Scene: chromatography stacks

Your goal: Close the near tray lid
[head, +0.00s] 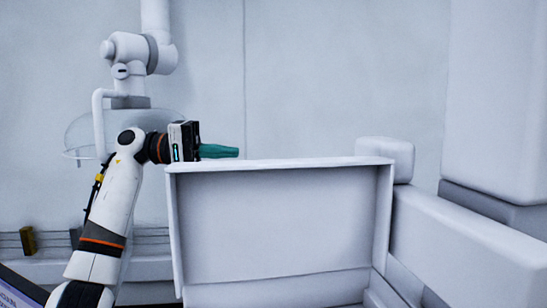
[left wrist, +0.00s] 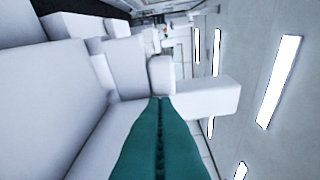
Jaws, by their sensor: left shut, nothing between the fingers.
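The near tray lid (head: 280,220) is a large white panel with a raised rim, standing upright and open in the middle of the head view. My left gripper (head: 238,152) has green fingers that are shut and empty. In the head view it is at the lid's top edge, towards its left part, pointing right; I cannot tell whether it touches. In the left wrist view the shut green fingers (left wrist: 160,110) point up the picture, with a large white panel surface to their left. The tray under the lid is hidden. My right gripper is not in view.
A white block (head: 385,147) is behind the lid's top right corner. A long white ledge (head: 460,240) runs along the right, below a large white housing (head: 495,100). A clear dome (head: 85,130) hangs at the back left.

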